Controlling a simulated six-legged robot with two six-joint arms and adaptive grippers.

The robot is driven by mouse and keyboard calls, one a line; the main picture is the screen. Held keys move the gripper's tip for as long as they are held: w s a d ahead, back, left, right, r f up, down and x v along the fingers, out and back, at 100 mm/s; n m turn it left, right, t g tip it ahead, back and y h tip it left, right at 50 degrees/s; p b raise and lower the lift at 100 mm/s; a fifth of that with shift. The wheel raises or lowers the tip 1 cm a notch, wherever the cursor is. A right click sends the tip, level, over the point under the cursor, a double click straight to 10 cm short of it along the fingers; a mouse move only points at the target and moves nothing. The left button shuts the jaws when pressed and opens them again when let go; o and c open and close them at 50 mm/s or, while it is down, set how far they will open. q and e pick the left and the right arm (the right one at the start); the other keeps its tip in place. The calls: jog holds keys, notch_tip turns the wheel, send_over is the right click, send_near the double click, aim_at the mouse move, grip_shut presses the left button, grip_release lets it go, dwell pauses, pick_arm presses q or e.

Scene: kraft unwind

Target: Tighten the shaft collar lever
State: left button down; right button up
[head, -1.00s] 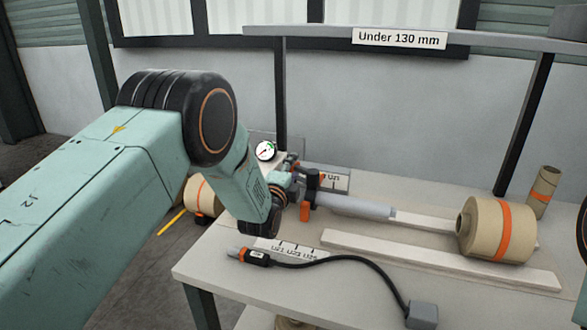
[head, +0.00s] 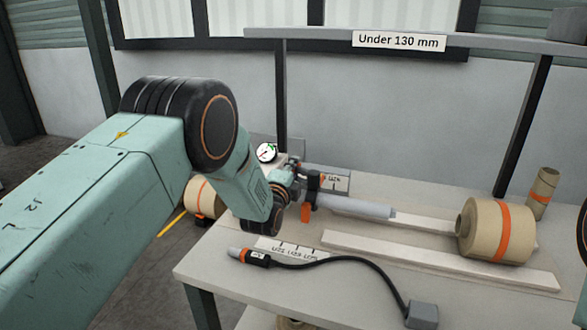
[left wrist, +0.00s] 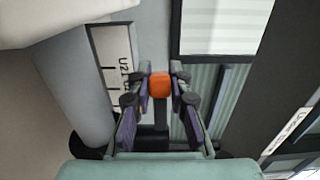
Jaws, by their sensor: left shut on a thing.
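The grey shaft (head: 355,207) lies across the back of the bench, with a black shaft collar (head: 313,186) around its left part. An orange part (head: 306,213) shows just below the collar. My left gripper (head: 292,170) is at the left of the collar, partly hidden by its own wrist in the head view. In the left wrist view, the orange lever end (left wrist: 160,85) sits between the fingertips, and the gripper is shut on it. The grey shaft (left wrist: 72,90) also shows there, left of the fingers. My right gripper is not in view.
A kraft roll (head: 490,232) with an orange band lies on the right of the bench. A cabled tool (head: 250,257) lies near the front edge. A round dial gauge (head: 266,152) stands behind my left wrist. A black post (head: 282,100) rises behind the collar.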

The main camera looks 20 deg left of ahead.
pick_arm(q)
jog(key=shift+w, duration=0.15)
dwell(0.4)
jog(key=shift+w+m+h+b, duration=0.25)
jog(key=shift+m+h+b, duration=0.25)
jog(key=shift+h, duration=0.3)
jog(key=shift+w+d+r+m+g+h+b, duration=0.1)
jog(key=shift+w+d+m+g+h+b, duration=0.15)
jog(key=shift+m+h+b, duration=0.5)
jog(key=shift+w+d+m+g+h+b, duration=0.25)
jog(key=shift+m+h, duration=0.2)
jog(key=shift+h, duration=0.6)
jog(key=shift+w+d+r+m+g+h+b, duration=0.1)
jog(key=shift+w+d+m+g+h+b, duration=0.2)
jog(key=shift+m+h, duration=0.45)
jog(key=shift+a, duration=0.1)
jog(key=c, duration=1.3)
grip_release()
jog(key=shift+f, duration=0.15)
jog(key=shift+o, duration=0.4)
jog(key=shift+s, duration=0.1)
